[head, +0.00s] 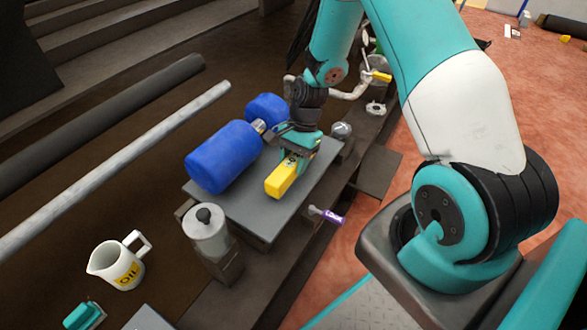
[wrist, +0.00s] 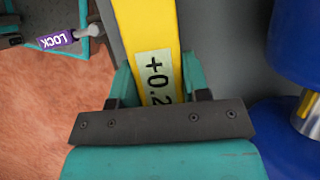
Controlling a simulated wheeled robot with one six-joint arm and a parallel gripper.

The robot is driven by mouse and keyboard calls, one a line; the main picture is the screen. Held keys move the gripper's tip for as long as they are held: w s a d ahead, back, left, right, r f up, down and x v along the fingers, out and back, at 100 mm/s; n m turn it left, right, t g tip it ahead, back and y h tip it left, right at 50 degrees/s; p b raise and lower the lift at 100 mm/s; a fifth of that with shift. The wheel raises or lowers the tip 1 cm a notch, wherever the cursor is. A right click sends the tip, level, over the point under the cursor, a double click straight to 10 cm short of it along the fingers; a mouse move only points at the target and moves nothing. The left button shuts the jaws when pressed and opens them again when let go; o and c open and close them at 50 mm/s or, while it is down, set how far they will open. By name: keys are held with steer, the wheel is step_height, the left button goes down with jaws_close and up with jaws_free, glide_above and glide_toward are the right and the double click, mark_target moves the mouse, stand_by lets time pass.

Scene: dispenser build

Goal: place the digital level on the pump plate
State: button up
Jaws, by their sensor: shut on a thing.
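The digital level is a yellow bar (head: 281,181) at the middle of the head view. In the wrist view the yellow level (wrist: 147,25) shows a display reading "+0.2", partly covered by my gripper. My gripper (head: 298,151) is shut on the level, its teal fingers on either side of it (wrist: 160,85). The pump plate is a grey slab (head: 240,205) under the level, beside the blue motor. The level is over the plate; whether it touches the plate I cannot tell.
A blue motor (head: 222,157) stands on the plate's left. A lidded metal canister (head: 206,232) is at the front left. A white oil jug (head: 117,264) stands lower left.

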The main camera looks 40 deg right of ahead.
steer(key=shift+f, duration=0.8)
steer(key=o, duration=1.1)
steer(key=shift+c, duration=0.2)
